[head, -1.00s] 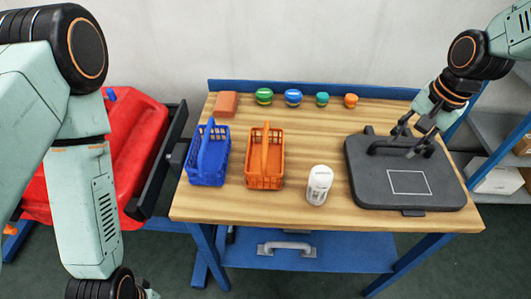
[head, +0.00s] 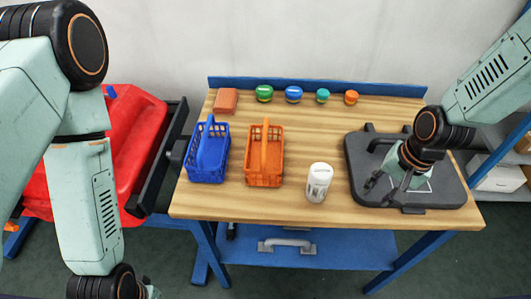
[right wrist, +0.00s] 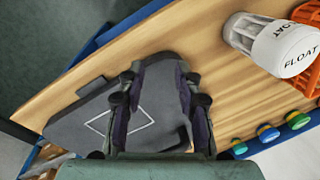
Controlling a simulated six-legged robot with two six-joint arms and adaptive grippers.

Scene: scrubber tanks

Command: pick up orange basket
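The orange basket (head: 263,178) stands upright on the wooden table, with its handle raised over the middle. Part of it shows at the right edge of the right wrist view (right wrist: 307,75), behind a white float cylinder. My right gripper (head: 379,189) hangs over the dark grey case, to the right of the basket and well apart from it. Its fingers are spread in the right wrist view (right wrist: 160,85), and it seems empty. Only a sliver of my left gripper (head: 148,291) shows at the bottom left; its fingers are not clear.
A blue basket (head: 208,177) stands close left of the orange one. The white cylinder (head: 318,182) stands between the orange basket and the grey case (head: 440,195). A brown block (head: 226,101) and several coloured jars (head: 293,95) line the back. The wood in front of the baskets is clear.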

